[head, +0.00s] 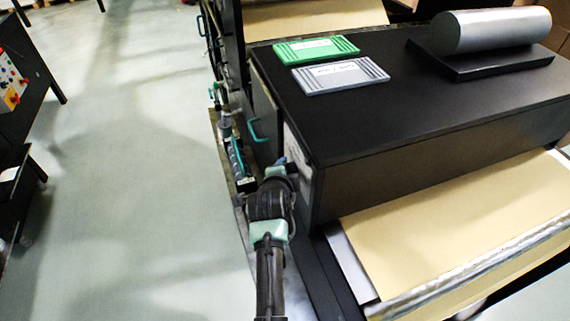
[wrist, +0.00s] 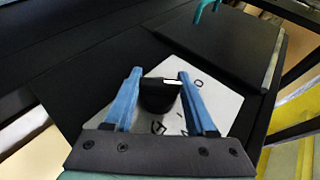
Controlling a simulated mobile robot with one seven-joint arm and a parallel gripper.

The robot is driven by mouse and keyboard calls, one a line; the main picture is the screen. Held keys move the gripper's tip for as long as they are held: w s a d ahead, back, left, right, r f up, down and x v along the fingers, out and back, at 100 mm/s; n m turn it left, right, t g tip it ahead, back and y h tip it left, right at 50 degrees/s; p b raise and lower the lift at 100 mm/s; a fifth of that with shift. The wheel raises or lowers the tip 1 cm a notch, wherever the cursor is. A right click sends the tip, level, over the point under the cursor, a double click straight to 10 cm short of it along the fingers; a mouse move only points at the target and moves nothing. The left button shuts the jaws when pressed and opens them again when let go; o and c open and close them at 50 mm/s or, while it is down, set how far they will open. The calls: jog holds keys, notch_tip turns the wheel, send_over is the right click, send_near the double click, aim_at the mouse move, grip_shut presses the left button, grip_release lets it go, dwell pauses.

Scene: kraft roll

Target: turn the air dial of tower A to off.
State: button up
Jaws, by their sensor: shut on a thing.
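In the wrist view, a black dial (wrist: 158,97) with a white pointer mark sits on a pale plate (wrist: 215,98) with dark markings. My gripper (wrist: 158,84) has its two blue fingers on either side of the dial and is shut on it. The white mark points to the right in this view. The plate's markings are too small and partly covered to read. In the head view, my gripper (head: 284,164) is at the side of the black machine (head: 330,150), and the dial is hidden behind my arm.
A green tray (head: 316,49) and a grey tray (head: 341,76) lie on the machine top, with a grey roll (head: 492,29) at the back right. Teal handles and pipes (head: 236,155) run along the machine's side. Brown paper (head: 450,220) is at the right.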

jog(key=shift+n+g+h, duration=0.3)
jog(key=shift+n+g, duration=0.2)
jog(key=shift+g, duration=1.4)
jog(key=o, duration=1.4)
jog(key=shift+c, duration=0.2)
jog(key=shift+s+r, duration=0.1)
jog(key=b+v, duration=0.3)
jog(key=v, duration=0.9)
jog(key=shift+a+r, duration=0.2)
jog(key=shift+r, duration=0.2)
